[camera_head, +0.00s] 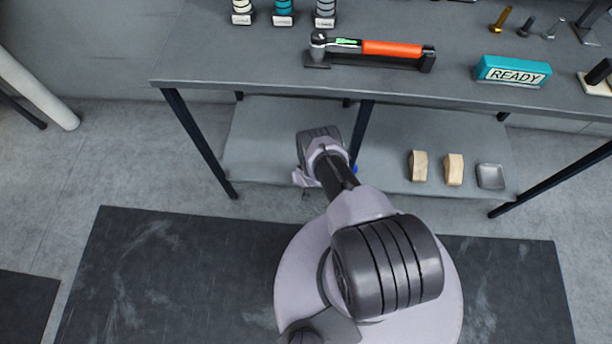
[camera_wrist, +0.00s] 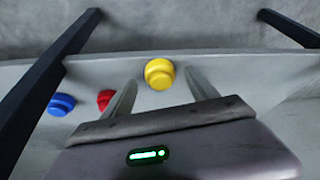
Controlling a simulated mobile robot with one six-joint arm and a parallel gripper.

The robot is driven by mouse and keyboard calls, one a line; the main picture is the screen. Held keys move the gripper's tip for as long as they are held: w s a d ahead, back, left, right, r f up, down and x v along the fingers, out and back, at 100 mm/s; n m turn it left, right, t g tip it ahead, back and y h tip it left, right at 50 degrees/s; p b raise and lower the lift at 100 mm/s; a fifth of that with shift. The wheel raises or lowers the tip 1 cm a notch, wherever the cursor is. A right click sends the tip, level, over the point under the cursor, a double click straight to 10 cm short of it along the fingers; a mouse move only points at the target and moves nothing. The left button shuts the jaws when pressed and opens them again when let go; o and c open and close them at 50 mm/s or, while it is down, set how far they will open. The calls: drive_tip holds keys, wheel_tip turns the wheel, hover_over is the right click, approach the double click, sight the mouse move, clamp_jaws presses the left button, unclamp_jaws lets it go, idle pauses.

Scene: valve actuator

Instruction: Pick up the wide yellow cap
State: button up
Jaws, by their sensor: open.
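The wide yellow cap (camera_wrist: 159,73) shows in the wrist view, on the grey lower shelf (camera_wrist: 225,68) near its edge. My gripper (camera_wrist: 160,88) is open, with its two fingers apart on either side of the cap in the picture. I cannot tell how far the fingertips are from the cap; nothing is held. In the head view my arm hides the cap and the gripper's jaws.
A red cap (camera_wrist: 105,98) and a blue cap (camera_wrist: 61,104) lie left of the yellow one. Dark table legs (camera_wrist: 50,75) stand close by. Wooden blocks (camera_head: 418,166) and a grey dish (camera_head: 491,176) sit on the shelf's right. The tabletop (camera_head: 215,60) overhangs the shelf.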

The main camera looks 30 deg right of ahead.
drive_tip(key=p+v, duration=1)
drive_tip(key=v, duration=0.6)
drive_tip(key=shift+r, duration=0.4)
drive_tip(key=shift+s, duration=0.1)
